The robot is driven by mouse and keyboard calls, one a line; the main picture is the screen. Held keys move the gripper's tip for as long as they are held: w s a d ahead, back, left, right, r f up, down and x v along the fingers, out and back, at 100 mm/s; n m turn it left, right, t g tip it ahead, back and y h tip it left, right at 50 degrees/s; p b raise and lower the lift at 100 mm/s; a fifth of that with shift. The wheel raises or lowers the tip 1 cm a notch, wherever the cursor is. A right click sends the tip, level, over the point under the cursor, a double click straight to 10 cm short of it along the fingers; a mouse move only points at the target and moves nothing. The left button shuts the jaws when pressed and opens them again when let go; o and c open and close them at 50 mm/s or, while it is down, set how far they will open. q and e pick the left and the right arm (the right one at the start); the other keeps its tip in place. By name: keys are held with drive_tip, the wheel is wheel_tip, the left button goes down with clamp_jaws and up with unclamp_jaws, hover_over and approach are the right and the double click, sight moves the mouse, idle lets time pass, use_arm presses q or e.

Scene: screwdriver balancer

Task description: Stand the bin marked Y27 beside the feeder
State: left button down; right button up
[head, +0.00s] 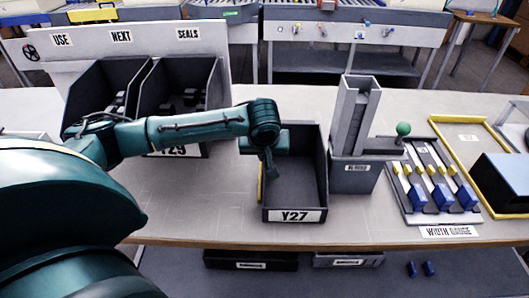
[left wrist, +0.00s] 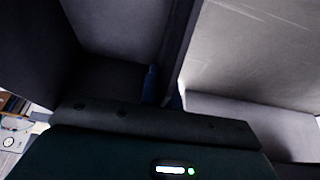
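The bin marked Y27 (head: 295,216) is dark grey, open-topped and upright on the bench, with its label facing the front. It looks empty. It stands just left of the feeder (head: 353,178), a grey block with a tall slotted tower; a very narrow gap or contact between them cannot be told apart. My left gripper (head: 268,168) is at the bin's left wall. In the left wrist view its blue fingertips (left wrist: 163,92) sit on either side of that thin wall (left wrist: 180,50), closed on it. My right gripper is not in view.
A rack marked USE NEXT SEALS (head: 120,38) holds two dark bins at the left, one partly hidden by my arm. Right of the feeder are a green-knobbed lever (head: 403,129), a width gauge (head: 430,185) with blue blocks and a yellow-edged tray (head: 470,137). Bench front left of Y27 is clear.

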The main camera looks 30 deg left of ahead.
use_arm(q)
drive_tip(key=shift+f, duration=0.1)
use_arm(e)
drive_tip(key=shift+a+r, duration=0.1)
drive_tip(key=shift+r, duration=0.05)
use_arm(q)
drive_tip(key=c, duration=1.6)
unclamp_jaws()
drive_tip(key=shift+o, duration=0.2)
drive_tip(key=p+v, duration=0.1)
drive_tip(key=v, duration=1.1)
drive_tip(key=shift+d, duration=0.1)
drive_tip(key=shift+s+d+r, duration=0.1)
drive_tip(key=shift+s+r, duration=0.15)
drive_tip(key=shift+r, duration=0.3)
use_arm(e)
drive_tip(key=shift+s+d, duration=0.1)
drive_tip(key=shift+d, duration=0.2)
